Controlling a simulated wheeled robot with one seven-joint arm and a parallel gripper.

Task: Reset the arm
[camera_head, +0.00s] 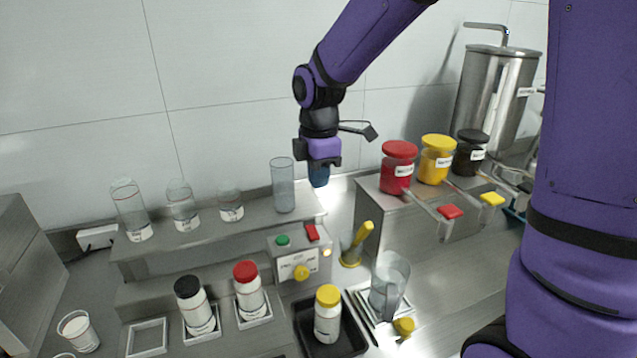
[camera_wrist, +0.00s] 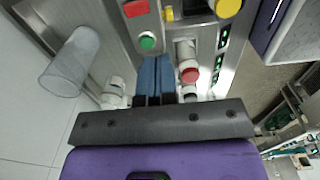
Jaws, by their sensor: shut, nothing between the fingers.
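My gripper (camera_head: 319,180) hangs from the purple arm, pointing down, in the upper middle of the head view. It is in the air in front of the wall, just right of a tall clear cylinder (camera_head: 283,186) on the steel shelf. Its blue fingers are together and hold nothing. In the wrist view the closed fingers (camera_wrist: 154,80) show at the centre, with the control box's green button (camera_wrist: 147,41) and red switch (camera_wrist: 136,8) beyond them.
The control box (camera_head: 298,267) stands below my gripper. Red (camera_head: 397,167), yellow (camera_head: 436,160) and black (camera_head: 470,153) lidded jars stand on a steel block to the right. Glassware lines the shelf (camera_head: 250,212). Capped bottles (camera_head: 249,290) and a beaker (camera_head: 389,286) stand in front.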

